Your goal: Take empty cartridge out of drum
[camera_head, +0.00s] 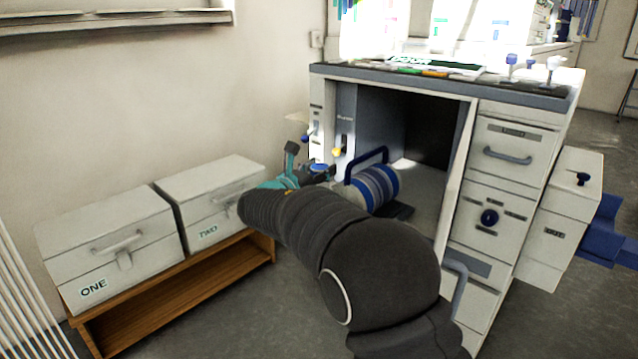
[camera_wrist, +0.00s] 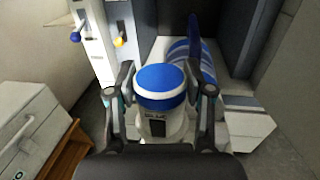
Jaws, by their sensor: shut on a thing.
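My gripper (camera_wrist: 164,92) is shut on a white cartridge (camera_wrist: 158,124) with a blue cap, one finger on each side of it. In the head view my gripper (camera_head: 303,174) is at the left front of the open machine bay, and the blue cap (camera_head: 319,167) shows just beyond it. The drum (camera_head: 374,187) is a blue and white striped cylinder with a dark blue handle, lying in the bay. In the wrist view the drum (camera_wrist: 188,52) is behind the cartridge. The cartridge's lower end is hidden, so I cannot tell whether it still touches the drum.
Yellow (camera_head: 337,152) and blue (camera_head: 306,139) knobs stick out at the bay's left side. White boxes marked ONE (camera_head: 108,247) and TWO (camera_head: 212,200) stand on a low wooden bench (camera_head: 180,295) at the left. A drawer cabinet (camera_head: 510,180) flanks the bay's right.

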